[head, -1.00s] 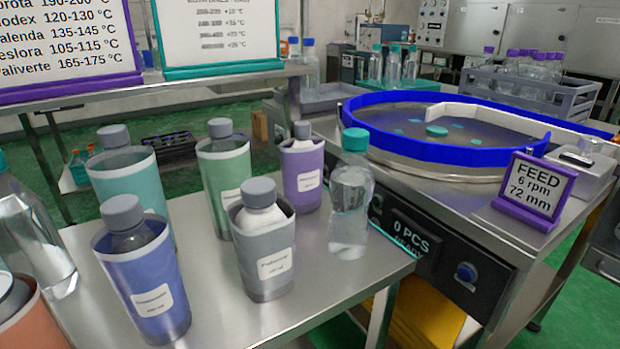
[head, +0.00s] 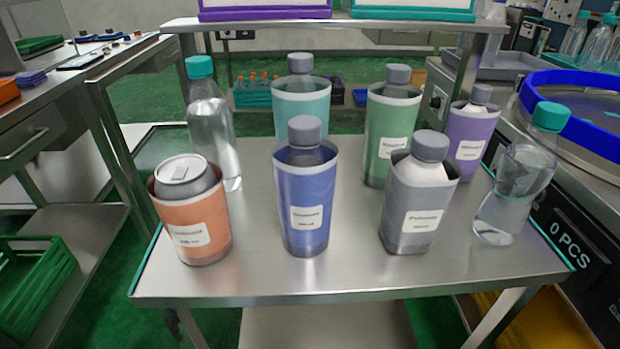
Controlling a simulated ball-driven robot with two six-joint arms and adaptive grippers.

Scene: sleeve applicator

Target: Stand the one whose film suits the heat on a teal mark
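Several containers in coloured film sleeves stand upright on a steel table (head: 350,282). A can in an orange sleeve (head: 205,215) is front left. Bottles in a blue sleeve (head: 300,195) and a grey sleeve (head: 412,230) are front middle and right. Bottles in a teal sleeve (head: 302,102), a green sleeve (head: 385,120) and a purple sleeve (head: 467,135) stand behind. The sleeves' white labels are too small to read. A thin teal strip (head: 146,258) runs along the table's left edge; whether it is a mark I cannot tell. Neither gripper is in view.
Clear bottles with teal caps stand at back left (head: 210,130) and front right (head: 512,190). The blue-rimmed turntable (head: 590,85) is at the right. Two framed signs, purple (head: 265,14) and teal (head: 410,15), are cut off above. The table's front strip is bare.

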